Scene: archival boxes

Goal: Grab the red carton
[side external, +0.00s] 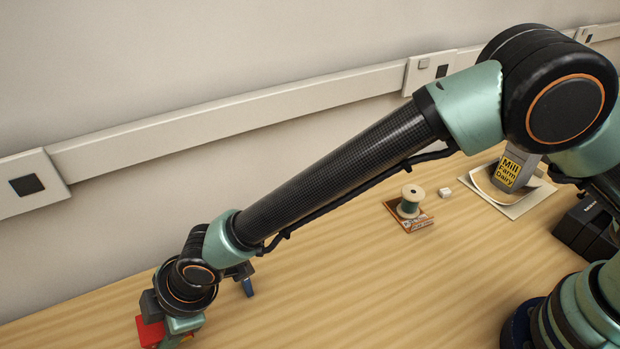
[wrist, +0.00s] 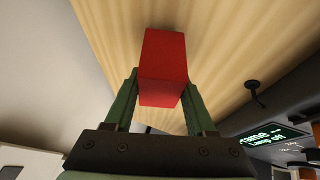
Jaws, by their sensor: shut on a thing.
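The red carton (wrist: 163,58) is a plain red box in the middle of the wrist view, between the two green fingers of my gripper (wrist: 160,100). The fingers press on its two sides, and my gripper is shut on it. In the side external view the red carton (side external: 150,331) shows only in part at the lower left, beside my gripper (side external: 172,340), at the picture's bottom edge. Its lower part is cut off there, so I cannot tell whether it touches the table.
A small white block (side external: 445,192) lies nearby. A grey Mill Farm Dairy carton (side external: 512,170) stands at the right. The table's middle is clear.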

